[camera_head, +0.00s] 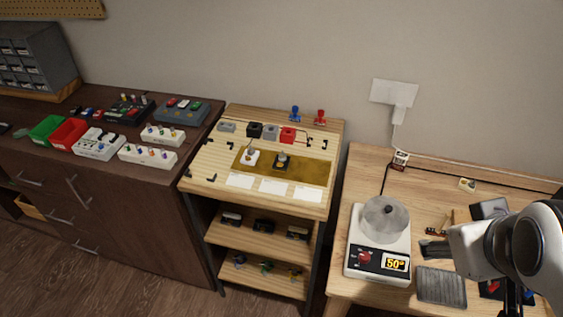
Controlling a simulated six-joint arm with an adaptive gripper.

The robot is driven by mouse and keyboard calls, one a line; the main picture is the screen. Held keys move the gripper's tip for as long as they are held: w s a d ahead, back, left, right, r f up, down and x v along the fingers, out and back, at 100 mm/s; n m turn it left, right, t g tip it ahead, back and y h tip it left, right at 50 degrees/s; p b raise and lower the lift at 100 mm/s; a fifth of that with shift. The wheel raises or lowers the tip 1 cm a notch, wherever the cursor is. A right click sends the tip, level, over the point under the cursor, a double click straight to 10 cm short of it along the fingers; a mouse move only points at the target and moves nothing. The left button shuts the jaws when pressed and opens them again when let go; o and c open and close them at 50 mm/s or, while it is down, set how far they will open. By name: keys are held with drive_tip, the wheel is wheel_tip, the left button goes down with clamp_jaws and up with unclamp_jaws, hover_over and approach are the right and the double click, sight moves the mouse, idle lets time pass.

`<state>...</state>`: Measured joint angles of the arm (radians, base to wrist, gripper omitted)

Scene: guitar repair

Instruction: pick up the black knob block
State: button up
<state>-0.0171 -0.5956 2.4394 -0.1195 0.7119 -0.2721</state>
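A small black block (254,129) stands in a row at the back of the light wooden stand, between grey blocks. Another dark block (282,162) with a pale knob on top sits on the brown mat (315,171) of the same stand. Which of them is the black knob block, I cannot tell for certain.
A white block with a knob (249,158) sits left of the dark one on the mat. A red block (288,135) is in the back row. The hot plate (377,262), reading 50°, carries a clear vessel (386,219) between my gripper and the stand.

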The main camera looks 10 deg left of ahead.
drive_tip(key=w+a+r+n+t, duration=0.1)
drive_tip(key=w+n+t, duration=0.2)
drive_tip(key=w+n, duration=0.95)
drive_tip(key=w+a+f+n+t+y, duration=0.1)
drive_tip(key=w+a+n, duration=0.3)
drive_tip(key=w, duration=0.4)
drive_tip(key=w+a+f+n+y, duration=0.2)
drive_tip(key=w+a+n, duration=0.1)
drive_tip(key=w+n, duration=0.3)
drive_tip(key=w+a+f+n+y, duration=0.2)
drive_tip(key=w+a+f+n, duration=0.25)
drive_tip(key=a, duration=0.25)
drive_tip(key=n+g+y, duration=0.4)
drive_tip(key=n+y, duration=0.4)
drive_tip(key=n, duration=0.9)
approach(281, 159)
drive_tip(key=shift+w+a+r, duration=0.15)
drive_tip(key=shift+w+a, duration=0.15)
drive_tip(key=shift+a, duration=0.2)
drive_tip(key=shift+w+a+r, duration=0.2)
drive_tip(key=shift+w+a, duration=0.1)
drive_tip(key=shift+a, duration=0.25)
drive_tip(key=shift+s+a+f+n+g, duration=0.3)
drive_tip(key=shift+a, duration=0.05)
drive_tip(key=shift+x, duration=1.3)
